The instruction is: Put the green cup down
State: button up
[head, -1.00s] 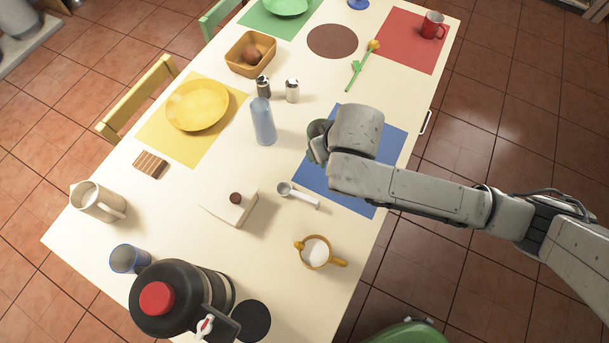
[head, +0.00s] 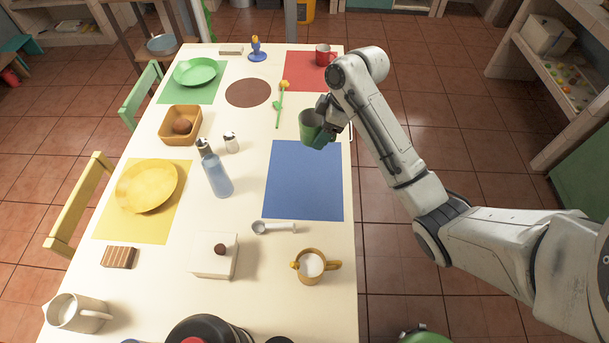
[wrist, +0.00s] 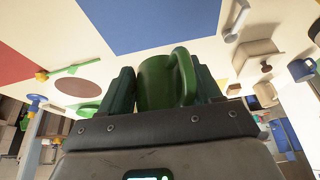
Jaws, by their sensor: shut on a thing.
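The green cup (head: 312,126) is between the fingers of my gripper (head: 326,122), which is shut on it. In the head view it shows above the table's right side, between the blue mat (head: 305,180) and the red mat (head: 307,72). In the wrist view the cup (wrist: 160,82) sits between both dark fingers, its handle toward the right finger. I cannot tell exactly how high the cup is above the table. The blue mat is bare.
A yellow flower (head: 281,100) lies left of the cup. A red cup (head: 324,55) stands on the red mat. A brown round mat (head: 248,93) is empty. A measuring spoon (head: 272,228) and a sugar pot (head: 311,266) are nearer. The table's right edge is close to the cup.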

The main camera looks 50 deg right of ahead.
jog(key=s+d+f+n+g+y, duration=0.1)
jog(key=s+d+f+n, duration=0.15)
jog(key=s, duration=0.45)
jog(key=s+d+f+n, duration=0.2)
jog(key=s+d+f, duration=0.15)
jog(key=s, duration=0.25)
jog(key=b, duration=0.2)
send_near(315, 195)
jog(key=shift+w+a+f+n+g, duration=0.2)
jog(key=shift+a+f+n+g, duration=0.1)
jog(key=shift+a+f, duration=0.2)
jog(key=shift+w+a+f, duration=0.3)
jog(key=shift+f, duration=0.1)
jog(key=shift+d+x, duration=0.2)
jog(key=shift+x, duration=0.75)
jog(key=shift+d+x, duration=0.2)
jog(key=shift+x, duration=0.7)
jog(key=shift+s+f, duration=0.1)
jog(key=shift+f, duration=0.1)
